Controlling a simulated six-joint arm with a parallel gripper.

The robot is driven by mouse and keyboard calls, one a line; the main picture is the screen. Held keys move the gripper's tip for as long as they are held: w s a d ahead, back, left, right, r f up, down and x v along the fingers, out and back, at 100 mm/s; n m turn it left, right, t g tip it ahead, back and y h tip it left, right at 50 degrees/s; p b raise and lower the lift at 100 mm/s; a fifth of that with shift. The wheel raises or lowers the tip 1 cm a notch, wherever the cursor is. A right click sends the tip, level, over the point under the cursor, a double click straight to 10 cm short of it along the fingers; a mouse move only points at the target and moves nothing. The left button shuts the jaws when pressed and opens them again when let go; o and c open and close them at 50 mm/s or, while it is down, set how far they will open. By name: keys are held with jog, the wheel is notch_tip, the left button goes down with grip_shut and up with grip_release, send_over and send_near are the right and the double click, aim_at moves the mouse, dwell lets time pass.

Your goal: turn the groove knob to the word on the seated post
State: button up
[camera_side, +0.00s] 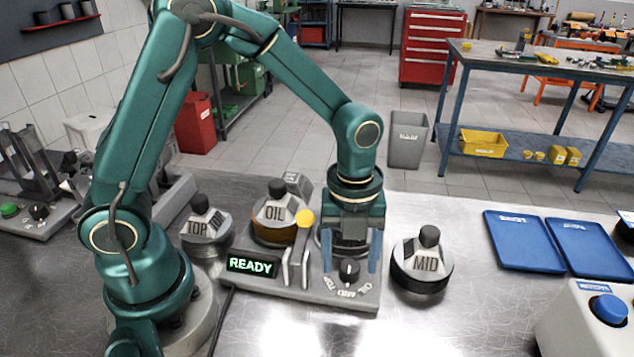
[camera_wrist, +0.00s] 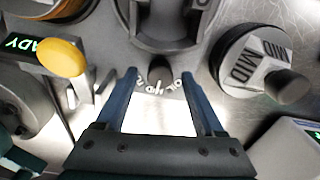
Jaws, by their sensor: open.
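The groove knob (camera_side: 349,270) is small and dark, on the front right of a grey fixture (camera_side: 325,293). White words fan around its front, with TOP at left and OIL at right; the middle word is hard to read. I cannot tell where its mark points. A post marked OIL (camera_side: 275,214) sits on the fixture over a brown ring. Posts marked TOP (camera_side: 205,220) and MID (camera_side: 425,262) stand on the table on either side. My gripper (camera_wrist: 160,73) is open above the knob, its fingers (camera_wrist: 193,85) apart on either side of it in the wrist view.
A yellow-tipped lever (camera_side: 304,218) stands left of the knob, and a lit READY display (camera_side: 250,264) beside it. A dark round holder (camera_wrist: 165,25) is close behind the knob. Blue trays (camera_side: 525,241) and a blue button (camera_side: 608,308) are at right.

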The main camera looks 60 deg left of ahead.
jog(key=shift+f, duration=0.25)
grip_shut()
jog(key=shift+n, duration=0.4)
jog(key=n, duration=0.3)
jog(key=shift+n, duration=2.7)
